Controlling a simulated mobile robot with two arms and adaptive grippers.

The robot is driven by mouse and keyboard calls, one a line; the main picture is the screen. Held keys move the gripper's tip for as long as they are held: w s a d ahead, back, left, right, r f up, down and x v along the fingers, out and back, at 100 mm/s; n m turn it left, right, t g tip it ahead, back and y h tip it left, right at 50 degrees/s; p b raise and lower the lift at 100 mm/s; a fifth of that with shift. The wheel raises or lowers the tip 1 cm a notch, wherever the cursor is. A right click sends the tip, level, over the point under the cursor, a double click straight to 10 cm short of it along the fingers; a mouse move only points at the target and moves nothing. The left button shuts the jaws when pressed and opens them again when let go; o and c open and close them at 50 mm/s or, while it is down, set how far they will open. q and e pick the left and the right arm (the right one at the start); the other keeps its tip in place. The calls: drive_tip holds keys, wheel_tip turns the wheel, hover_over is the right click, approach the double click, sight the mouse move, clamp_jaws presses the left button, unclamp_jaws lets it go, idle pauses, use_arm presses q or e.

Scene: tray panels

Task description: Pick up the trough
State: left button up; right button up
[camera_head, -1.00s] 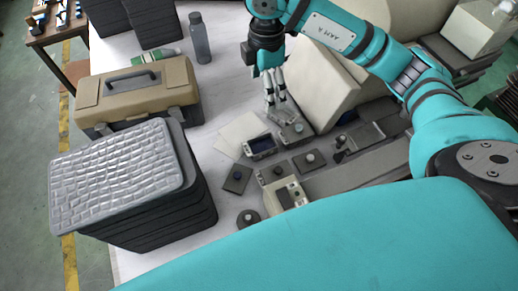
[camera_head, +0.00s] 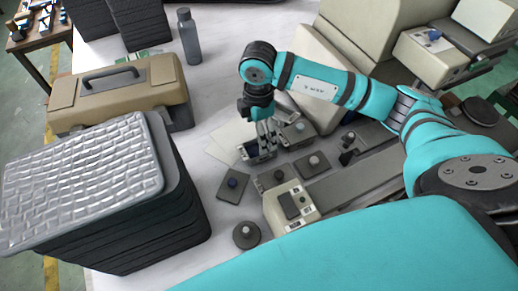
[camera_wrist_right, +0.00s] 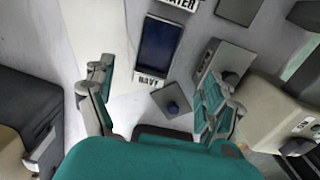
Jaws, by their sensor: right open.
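The trough (camera_wrist_right: 158,48) is a small light-rimmed rectangular piece with a dark blue inside and "NAVY" lettering on its near end. It lies on the white surface in the right wrist view. In the head view the trough (camera_head: 251,152) is partly hidden behind my right gripper. My right gripper (camera_head: 266,139) points down just over it. In the right wrist view my right gripper (camera_wrist_right: 157,85) is open, with one finger to each side of the near end of the trough and clear gaps between. My left gripper is not in view.
A dark square plate with a blue knob (camera_head: 232,183) lies close by. A beige device (camera_head: 289,207) and a round knob piece (camera_head: 246,235) are nearer. A stack with a quilted silver top (camera_head: 80,180), a tan toolbox (camera_head: 117,92) and a bottle (camera_head: 189,38) stand left.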

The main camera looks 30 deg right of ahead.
sight(257, 151)
wheel_tip(257, 151, down, 3)
drive_tip(key=shift+f, duration=0.1)
drive_tip(key=shift+f+p, duration=0.45)
drive_tip(key=shift+f, duration=0.15)
drive_tip(key=f, duration=0.4)
drive_tip(key=shift+w+d+f+p, duration=0.1)
drive_tip(key=shift+w+d+p, duration=0.1)
drive_tip(key=shift+w+p, duration=0.15)
drive_tip(key=shift+s, duration=0.1)
drive_tip(key=shift+c, duration=0.4)
drive_tip(key=c, duration=1.4)
